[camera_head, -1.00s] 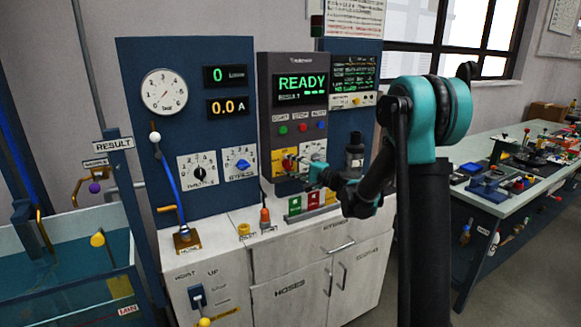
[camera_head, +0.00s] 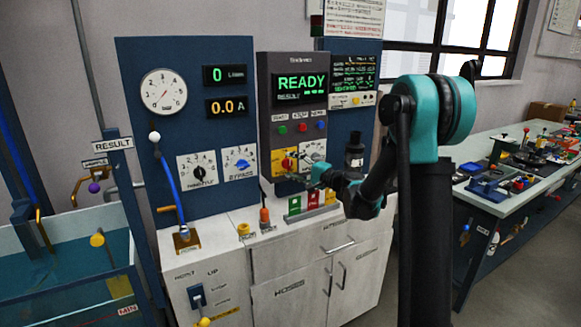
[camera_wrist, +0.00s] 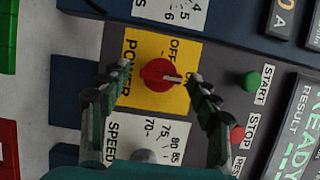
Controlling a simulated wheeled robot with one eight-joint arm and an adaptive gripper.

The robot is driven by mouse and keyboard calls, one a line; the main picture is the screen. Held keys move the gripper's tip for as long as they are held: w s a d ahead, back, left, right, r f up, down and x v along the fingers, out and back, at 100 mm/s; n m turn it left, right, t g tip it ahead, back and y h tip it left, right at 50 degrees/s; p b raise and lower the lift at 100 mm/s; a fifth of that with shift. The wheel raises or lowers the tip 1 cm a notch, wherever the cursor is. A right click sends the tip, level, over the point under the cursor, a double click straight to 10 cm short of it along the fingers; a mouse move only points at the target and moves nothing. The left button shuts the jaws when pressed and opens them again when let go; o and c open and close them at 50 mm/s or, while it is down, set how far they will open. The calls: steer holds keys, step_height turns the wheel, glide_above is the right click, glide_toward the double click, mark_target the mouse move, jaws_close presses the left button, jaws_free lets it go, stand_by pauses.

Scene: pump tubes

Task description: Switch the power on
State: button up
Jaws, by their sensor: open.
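The red power knob (camera_wrist: 158,77) sits on a yellow plate (camera_wrist: 140,97) marked POWER and OFF in the wrist view. A second label beside OFF is partly covered by a fingertip. The knob's pale mark points right in that view, toward the right fingertip. My gripper (camera_wrist: 160,75) is open, with one finger on each side of the knob; I cannot tell whether either finger touches it. In the head view, the knob (camera_head: 287,163) is low on the grey panel, and my gripper (camera_head: 306,175) reaches it from the right.
A speed dial (camera_wrist: 148,156) is close to the knob. Green start (camera_wrist: 252,81) and red stop (camera_wrist: 237,133) buttons are beside the plate. The display (camera_head: 301,85) reads READY. A dark upright fitting (camera_head: 354,152) stands behind my wrist. Coloured blocks (camera_head: 312,200) stand below.

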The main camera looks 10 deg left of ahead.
steer(key=v, duration=1.1)
steer(key=s+d+f+n+g+h, duration=0.2)
steer(key=s+f+h, duration=0.2)
steer(key=s+f, duration=0.3)
steer(key=s+d+f+n+g+h, duration=0.25)
steer(key=s+f, duration=0.25)
steer(key=s, duration=0.5)
steer(key=s+d+f+n+h, duration=0.1)
steer(key=s+d+f+h, duration=0.3)
steer(key=s+d, duration=0.3)
steer(key=s+d+f+n+g+h, duration=0.1)
steer(key=s+d+f+h, duration=0.3)
steer(key=s+d, duration=0.3)
steer(key=shift+s+d+f, duration=0.15)
steer(key=shift+s+f, duration=0.1)
steer(key=shift+s, duration=0.1)
steer(key=shift+h, duration=0.25)
